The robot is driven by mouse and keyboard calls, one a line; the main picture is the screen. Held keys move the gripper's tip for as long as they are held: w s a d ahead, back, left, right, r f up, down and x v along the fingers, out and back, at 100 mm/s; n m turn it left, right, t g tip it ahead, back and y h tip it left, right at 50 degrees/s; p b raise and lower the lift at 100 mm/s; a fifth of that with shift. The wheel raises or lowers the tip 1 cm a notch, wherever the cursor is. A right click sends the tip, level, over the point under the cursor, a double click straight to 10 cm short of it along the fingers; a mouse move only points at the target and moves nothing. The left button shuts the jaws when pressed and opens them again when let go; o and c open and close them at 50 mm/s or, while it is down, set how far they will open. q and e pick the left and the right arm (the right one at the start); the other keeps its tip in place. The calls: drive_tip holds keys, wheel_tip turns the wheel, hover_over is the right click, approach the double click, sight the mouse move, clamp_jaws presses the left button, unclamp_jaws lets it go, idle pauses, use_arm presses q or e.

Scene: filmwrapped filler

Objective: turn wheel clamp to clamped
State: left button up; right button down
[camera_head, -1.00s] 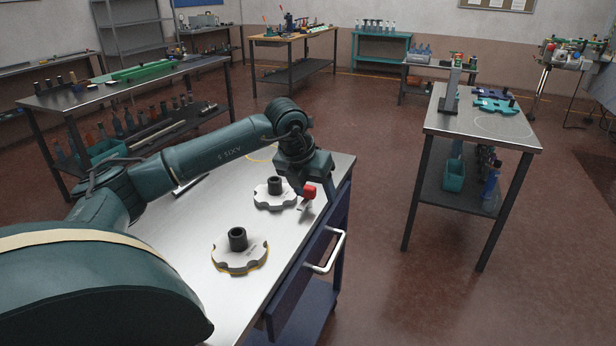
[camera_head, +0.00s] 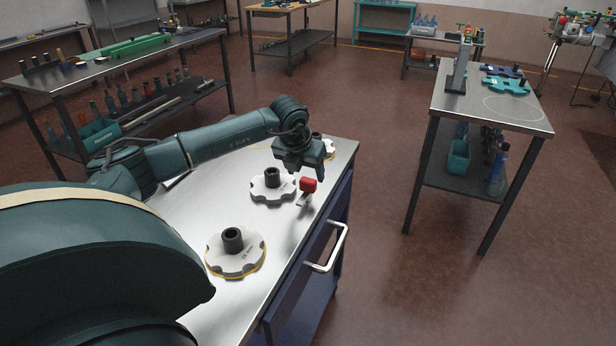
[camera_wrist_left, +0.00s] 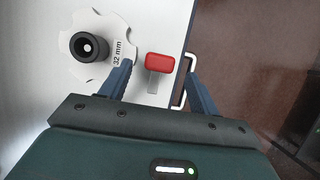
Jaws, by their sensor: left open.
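A small red-ended clamp lever (camera_head: 308,185) on a pale metal strip sits at the right edge of the steel-topped bench. In the left wrist view the red end (camera_wrist_left: 160,64) lies between the two fingers, with its strip pointing toward the gripper. My left gripper (camera_head: 303,175) is open and appears just behind and above it; contact cannot be told. Beside it is a grey lobed wheel (camera_head: 265,190) with a black hub, marked "32 mm" in the wrist view (camera_wrist_left: 90,22). Another lobed wheel (camera_head: 236,258) lies nearer, and a third (camera_head: 328,148) is partly hidden behind the gripper. My right gripper is out of view.
The bench (camera_head: 190,215) has a drawer with a white bar handle (camera_head: 328,248) below the clamp. Open brown floor (camera_head: 390,270) separates it from a side table (camera_head: 495,108) on the right. A tool-laden bench (camera_head: 55,80) stands at the left.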

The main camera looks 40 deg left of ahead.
sight(308, 180)
use_arm(q)
drive_tip(key=x, duration=0.4)
drive_tip(key=shift+w+f, duration=0.25)
drive_tip(key=shift+f, duration=0.15)
drive_tip(key=c, duration=1)
